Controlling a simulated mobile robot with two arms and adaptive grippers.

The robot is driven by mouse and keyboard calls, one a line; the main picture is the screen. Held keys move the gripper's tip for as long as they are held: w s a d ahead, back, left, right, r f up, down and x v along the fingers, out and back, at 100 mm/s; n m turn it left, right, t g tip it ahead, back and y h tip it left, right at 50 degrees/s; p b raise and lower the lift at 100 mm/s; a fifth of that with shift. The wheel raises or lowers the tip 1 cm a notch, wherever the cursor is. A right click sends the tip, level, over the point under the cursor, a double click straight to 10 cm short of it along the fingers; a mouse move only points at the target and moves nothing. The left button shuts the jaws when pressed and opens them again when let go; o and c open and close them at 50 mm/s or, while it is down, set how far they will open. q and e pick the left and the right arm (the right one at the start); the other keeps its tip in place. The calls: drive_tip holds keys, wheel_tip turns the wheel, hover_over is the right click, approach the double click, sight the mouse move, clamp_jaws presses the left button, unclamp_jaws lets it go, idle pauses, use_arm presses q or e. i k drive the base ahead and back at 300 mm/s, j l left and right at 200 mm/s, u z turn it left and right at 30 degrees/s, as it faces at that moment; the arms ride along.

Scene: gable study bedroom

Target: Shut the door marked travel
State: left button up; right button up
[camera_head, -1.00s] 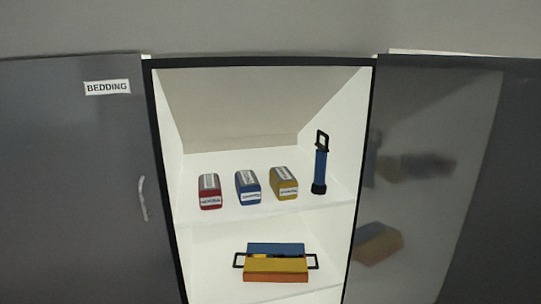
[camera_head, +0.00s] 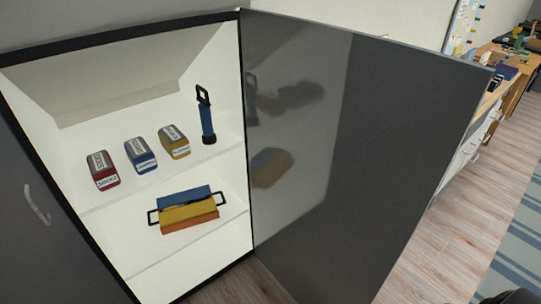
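A dark grey cupboard door (camera_head: 385,130) stands wide open, hinged at the right side of a lit white compartment (camera_head: 110,255). Its glossy inner face reflects the contents, and no label shows on it, so I cannot read whether it is marked travel. On the upper shelf stand a red box (camera_head: 103,176), a blue box (camera_head: 141,160), a yellow box (camera_head: 174,146) and a blue torch-like item with a black handle (camera_head: 207,120). A blue, yellow and orange case with black handles (camera_head: 188,211) lies on the lower shelf. Neither gripper can be made out.
A closed grey door with a pale handle (camera_head: 37,205) is at the left. Beyond the open door, a wooden desk (camera_head: 488,100) with white drawers and clutter stands at the back right.

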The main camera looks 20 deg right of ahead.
sight(353, 135)
drive_tip(key=k+l+u, duration=0.1)
drive_tip(key=l, duration=0.3)
drive_tip(key=k+l+u, duration=0.1)
drive_tip(key=k+l, duration=0.4)
drive_tip(key=l, duration=0.25)
drive_tip(key=k+l+u, duration=0.15)
drive_tip(key=l, duration=0.2)
drive_tip(key=l+u, duration=0.5)
drive_tip(key=l, duration=1.25)
drive_tip(key=i+l, duration=0.2)
drive_tip(key=l, duration=0.15)
drive_tip(key=i+l+u, duration=0.15)
drive_tip(key=i+l, duration=0.05)
drive_tip(key=l, duration=0.1)
